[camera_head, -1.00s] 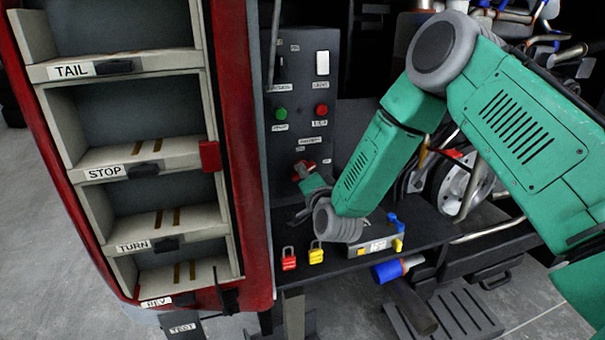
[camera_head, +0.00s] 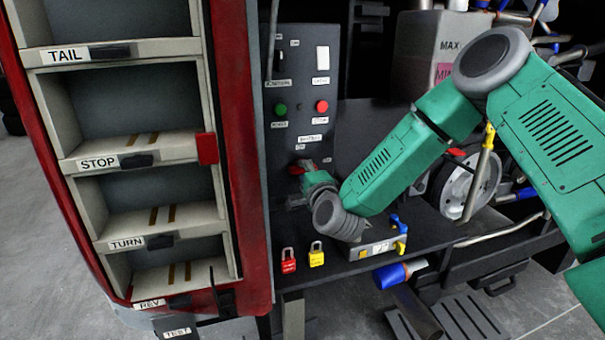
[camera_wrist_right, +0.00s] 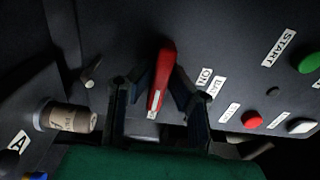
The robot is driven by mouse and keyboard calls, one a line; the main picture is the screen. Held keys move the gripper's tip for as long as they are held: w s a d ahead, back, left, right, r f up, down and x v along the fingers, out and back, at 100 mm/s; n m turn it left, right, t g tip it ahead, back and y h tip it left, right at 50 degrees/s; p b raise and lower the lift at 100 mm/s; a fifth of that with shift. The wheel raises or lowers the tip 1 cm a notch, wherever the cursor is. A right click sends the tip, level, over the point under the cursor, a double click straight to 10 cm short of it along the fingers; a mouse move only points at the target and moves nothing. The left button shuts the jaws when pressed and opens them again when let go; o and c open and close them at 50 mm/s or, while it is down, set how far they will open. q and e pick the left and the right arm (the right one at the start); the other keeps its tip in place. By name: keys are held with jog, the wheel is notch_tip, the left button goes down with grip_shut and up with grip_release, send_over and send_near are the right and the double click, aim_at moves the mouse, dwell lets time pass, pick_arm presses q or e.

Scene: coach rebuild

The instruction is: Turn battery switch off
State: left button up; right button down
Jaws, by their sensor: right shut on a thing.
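The battery switch is a red handle (camera_wrist_right: 161,80) on the dark control panel (camera_head: 302,60). In the right wrist view it stands between the two dark fingers of my right gripper (camera_wrist_right: 157,95), beside a label reading ON. The gripper is shut on the red handle. In the head view the right gripper (camera_head: 303,172) is at the lower part of the panel, and only a little red of the handle shows past it. My left gripper is not in view.
The panel also carries a green button (camera_head: 280,109), a red button (camera_head: 322,106) and a white rocker switch (camera_head: 322,58). A red padlock (camera_head: 288,261) and a yellow padlock (camera_head: 316,257) stand on the shelf below. A shelved rack (camera_head: 130,160) stands at left.

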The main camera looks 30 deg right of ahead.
jog(key=c, duration=1.4)
grip_release()
jog(key=shift+d+r, duration=0.1)
jog(key=shift+o, duration=0.2)
jog(key=v, duration=0.9)
jog(key=shift+p, duration=0.3)
jog(key=shift+s, duration=0.1)
